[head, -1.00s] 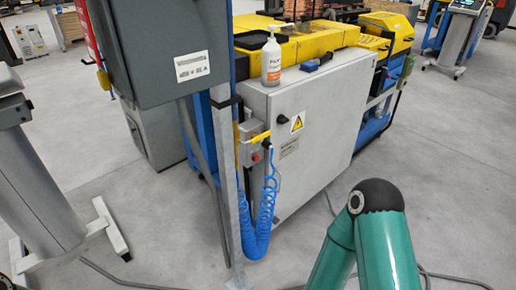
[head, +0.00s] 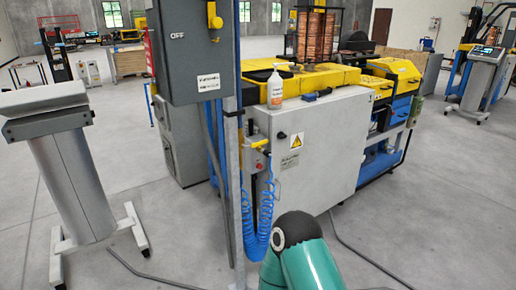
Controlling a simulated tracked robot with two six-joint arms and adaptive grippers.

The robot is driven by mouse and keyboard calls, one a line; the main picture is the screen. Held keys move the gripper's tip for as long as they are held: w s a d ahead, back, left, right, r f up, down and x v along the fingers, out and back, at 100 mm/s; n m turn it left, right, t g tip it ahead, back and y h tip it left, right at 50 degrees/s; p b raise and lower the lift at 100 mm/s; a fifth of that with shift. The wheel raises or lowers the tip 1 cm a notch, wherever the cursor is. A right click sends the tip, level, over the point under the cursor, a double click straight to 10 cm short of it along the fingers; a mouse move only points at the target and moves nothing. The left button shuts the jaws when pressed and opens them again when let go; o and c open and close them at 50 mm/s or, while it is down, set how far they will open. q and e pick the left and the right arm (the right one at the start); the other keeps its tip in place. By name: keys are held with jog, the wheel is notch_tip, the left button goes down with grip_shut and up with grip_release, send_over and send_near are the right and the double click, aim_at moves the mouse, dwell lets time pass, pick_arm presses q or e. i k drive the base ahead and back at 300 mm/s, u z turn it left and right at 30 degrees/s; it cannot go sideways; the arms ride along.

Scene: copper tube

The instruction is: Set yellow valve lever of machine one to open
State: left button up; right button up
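A small yellow valve lever (head: 260,143) sits on a small grey fitting on the left side of a grey machine cabinet (head: 330,145). The lever looks roughly level, slightly tilted; its exact setting is too small to tell. Coiled blue air hoses (head: 258,220) hang below it. Neither of my grippers is in view. A green link of one of my arms shows at the bottom centre, in front of and below the cabinet.
A grey post (head: 232,200) stands just left of the lever, beside a grey switch box (head: 185,60) marked OFF. A grey pedestal (head: 80,170) stands at left. Dark cables lie on the floor. Open floor lies at right front.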

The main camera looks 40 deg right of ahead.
aim_at(255, 144)
jog(key=z, duration=0.25)
jog(key=i, duration=0.65)
jog(key=z, duration=1.15)
jog(key=i, duration=1.05)
jog(key=z, duration=0.25)
jog(key=k, duration=0.85)
jog(key=z, duration=0.25)
jog(key=i, duration=0.85)
jog(key=u, duration=0.1)
